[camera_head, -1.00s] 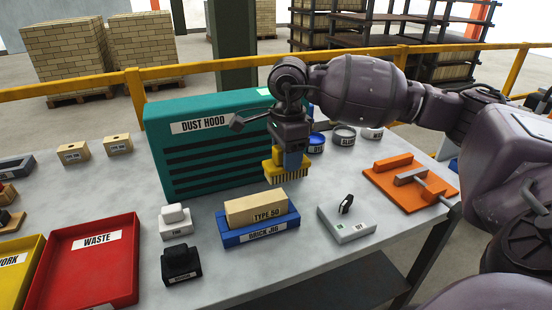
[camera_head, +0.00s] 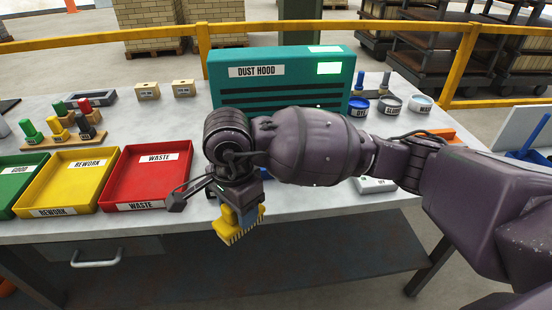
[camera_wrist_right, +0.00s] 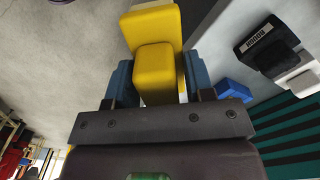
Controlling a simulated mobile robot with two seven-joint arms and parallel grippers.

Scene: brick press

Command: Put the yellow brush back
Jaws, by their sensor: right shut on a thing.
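The yellow brush (camera_head: 224,230), bristles down, is held in my right gripper (camera_head: 240,210) in front of the table's front edge, to the right of the red waste tray. In the right wrist view the yellow brush (camera_wrist_right: 155,30) sits between the two blue-grey fingers of the right gripper (camera_wrist_right: 155,85), which are shut on it. My right forearm hides part of the table in front of the dust hood. The brush's resting place cannot be made out. My left gripper is not in view.
The teal dust hood (camera_head: 222,88) stands behind my arm. Red waste (camera_head: 188,150), yellow rework (camera_head: 108,160) and green trays lie at left. Wooden racks (camera_head: 40,142) with coloured knobbed pieces stand behind them. Small cups (camera_head: 390,106) stand right of the hood.

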